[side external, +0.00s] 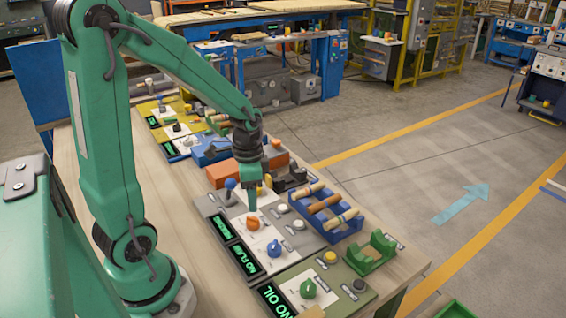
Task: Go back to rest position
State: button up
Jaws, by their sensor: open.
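My gripper (253,200) points down over the grey control panel (207,207) on the bench, just above and beside the orange knob (253,223). It looks empty, and its fingers are small in this view. Whether the fingertips touch the panel cannot be told. My green arm reaches out from the left, bent downward at the wrist.
A blue rack (345,233) holding wooden turned pieces stands right of my gripper. A green cradle (371,254), an orange block (262,157) and a blue-topped lever (230,184) are nearby. A blue knob (274,248) and a green knob (308,288) sit nearer the front.

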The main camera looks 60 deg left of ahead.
jog(key=s+d+r+n+t, duration=0.2)
jog(key=s+d+r, duration=0.1)
jog(key=r, duration=0.4)
jog(key=s+d+r+n+t, duration=0.2)
jog(key=s+d+r+t, duration=0.1)
jog(key=d+r, duration=0.3)
notch_tip(320, 180, up, 2)
jog(key=shift+s+t, duration=0.25)
jog(key=shift+t, duration=0.05)
